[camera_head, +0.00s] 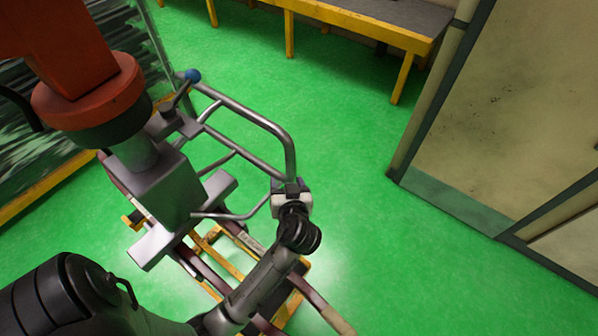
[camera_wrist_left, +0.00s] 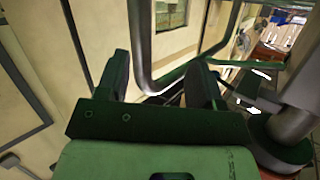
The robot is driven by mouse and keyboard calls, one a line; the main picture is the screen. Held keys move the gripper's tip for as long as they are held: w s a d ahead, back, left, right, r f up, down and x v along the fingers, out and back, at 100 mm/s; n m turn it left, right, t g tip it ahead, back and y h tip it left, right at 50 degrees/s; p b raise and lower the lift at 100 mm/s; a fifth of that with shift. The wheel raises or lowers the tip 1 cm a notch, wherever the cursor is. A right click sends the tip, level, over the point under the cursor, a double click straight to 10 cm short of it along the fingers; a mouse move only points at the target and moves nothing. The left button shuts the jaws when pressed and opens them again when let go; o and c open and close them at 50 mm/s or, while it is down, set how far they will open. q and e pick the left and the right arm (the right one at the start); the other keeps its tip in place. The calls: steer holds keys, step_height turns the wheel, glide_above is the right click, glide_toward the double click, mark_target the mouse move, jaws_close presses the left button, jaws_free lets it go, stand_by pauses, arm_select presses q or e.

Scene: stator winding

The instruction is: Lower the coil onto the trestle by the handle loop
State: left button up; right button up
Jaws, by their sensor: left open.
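The handle loop (camera_head: 285,140) is a bent grey tube on the lifting device at the left of the head view. My left gripper (camera_head: 290,187) is at the loop's right-hand corner. In the left wrist view its two dark fingers (camera_wrist_left: 160,88) are apart, with the handle tube (camera_wrist_left: 140,45) running down between them. The gripper is open; I cannot tell whether a finger touches the tube. Dark red bars, seemingly the coil (camera_head: 322,304), run below the device, partly hidden by it and my arm. The yellow trestle (camera_head: 208,246) shows beneath them. Whether coil and trestle touch is unclear.
The orange lifting column (camera_head: 70,50) with its grey clamp block (camera_head: 165,190) fills the upper left. A yellow-legged bench (camera_head: 370,25) stands at the back. A beige framed panel (camera_head: 500,110) stands at the right. The green floor between is clear.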

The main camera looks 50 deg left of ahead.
mark_target(291, 151)
arm_select(q)
steer(key=w+r+n+y, duration=0.1)
steer(key=w+r, duration=0.1)
steer(key=w+a+r+n+y+b, duration=0.1)
steer(key=w+r+n+y, duration=0.1)
steer(key=shift+w+r+y, duration=0.1)
steer(key=shift+r+y, duration=0.2)
steer(key=shift+w+a+r, duration=0.15)
steer(key=shift+a, duration=0.05)
steer(key=p+x, duration=0.2)
steer(key=x, duration=0.2)
steer(key=shift+a+r, duration=0.15)
steer(key=shift+a, duration=0.05)
steer(key=shift+p+x, duration=0.45)
steer(key=shift+x, duration=0.7)
steer(key=shift+c, duration=0.2)
jaws_close()
stand_by(1.1)
